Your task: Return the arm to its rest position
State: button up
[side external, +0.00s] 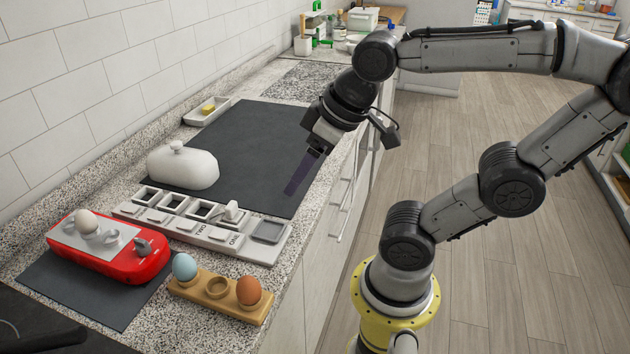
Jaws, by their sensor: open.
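My gripper (297,183) hangs over the right edge of the dark counter mat (250,135), its dark fingers pointing down and slightly left. The fingers overlap in this view, so the gap between them is hard to see. Nothing shows in their grasp. The gripper is apart from the white compartment tray (218,241), which lies lower left of it on the counter.
A white lidded dish (183,169) stands left. A red device (112,256) bears a pale egg (87,222). A wooden holder (218,300) carries a blue egg (184,267) and a brown egg (249,290). The mat's middle is clear.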

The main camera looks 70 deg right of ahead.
jog(key=shift+s+a+f, duration=0.1)
jog(key=shift+s+f, duration=0.8)
jog(key=shift+s, duration=0.25)
